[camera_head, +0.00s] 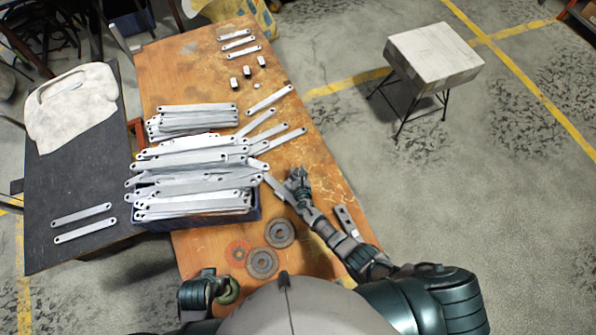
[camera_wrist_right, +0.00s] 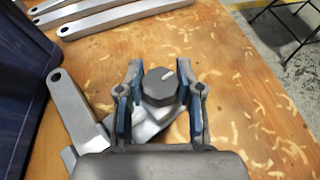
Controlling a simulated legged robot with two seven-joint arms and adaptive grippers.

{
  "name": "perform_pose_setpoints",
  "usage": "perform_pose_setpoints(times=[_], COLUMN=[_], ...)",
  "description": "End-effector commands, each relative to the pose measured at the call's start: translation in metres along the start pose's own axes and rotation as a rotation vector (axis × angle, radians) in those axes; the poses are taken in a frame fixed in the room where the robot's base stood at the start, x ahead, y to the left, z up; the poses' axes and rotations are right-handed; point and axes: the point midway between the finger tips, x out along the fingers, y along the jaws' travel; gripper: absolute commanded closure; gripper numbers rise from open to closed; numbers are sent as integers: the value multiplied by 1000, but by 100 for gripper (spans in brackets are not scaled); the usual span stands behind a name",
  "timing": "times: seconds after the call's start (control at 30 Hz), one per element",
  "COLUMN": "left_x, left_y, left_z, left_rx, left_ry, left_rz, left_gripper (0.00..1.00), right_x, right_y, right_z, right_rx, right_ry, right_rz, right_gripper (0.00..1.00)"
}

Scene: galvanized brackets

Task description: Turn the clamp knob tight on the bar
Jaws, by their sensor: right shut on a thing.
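My right gripper (camera_head: 297,178) is over the wooden table near its right edge. In the right wrist view its blue-lined fingers (camera_wrist_right: 162,80) stand on both sides of a dark grey, faceted clamp knob (camera_wrist_right: 158,88) with a white mark on top, and are shut on it. Below the knob is a silver clamp body (camera_wrist_right: 152,128), partly hidden by the gripper. A flat metal bar (camera_wrist_right: 75,108) with a hole at its far end runs toward the clamp; its near end is partly hidden. The bar also shows in the head view (camera_head: 276,188).
A dark blue crate (camera_head: 215,221) heaped with galvanized brackets (camera_head: 190,165) stands left of the gripper. Round discs (camera_head: 262,262) lie at the table's near end. Small dark blocks (camera_head: 247,71) sit farther back. A white-topped stool (camera_head: 434,52) stands on the floor at right.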

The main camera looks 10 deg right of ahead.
Motion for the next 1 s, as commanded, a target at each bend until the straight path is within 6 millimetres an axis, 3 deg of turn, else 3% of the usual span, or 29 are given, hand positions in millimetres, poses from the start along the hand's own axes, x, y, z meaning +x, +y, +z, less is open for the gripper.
perform_pose_setpoints(times=[0.03,0.07,0.13,0.17,0.57,0.77,1.0], left_x=[0,0,0,0,0,0,0], left_y=[0,0,0,0,0,0,0], left_z=[0,0,0,0,0,0,0], left_rx=[0,0,0,0,0,0,0], left_ry=[0,0,0,0,1,1,1], left_rz=[0,0,0,0,1,0,0], left_gripper=[60,60,60,60,60,60,60], right_x=[0,0,0,0,-6,-31,-80], right_y=[2,2,2,2,2,1,2], right_z=[0,0,0,0,-1,-2,-2], right_rx=[2,2,2,2,2,4,3], right_ry=[0,0,0,0,1,1,2], right_rz=[4,4,4,4,3,2,3], right_gripper=[99,59,42,38,38,38,38])
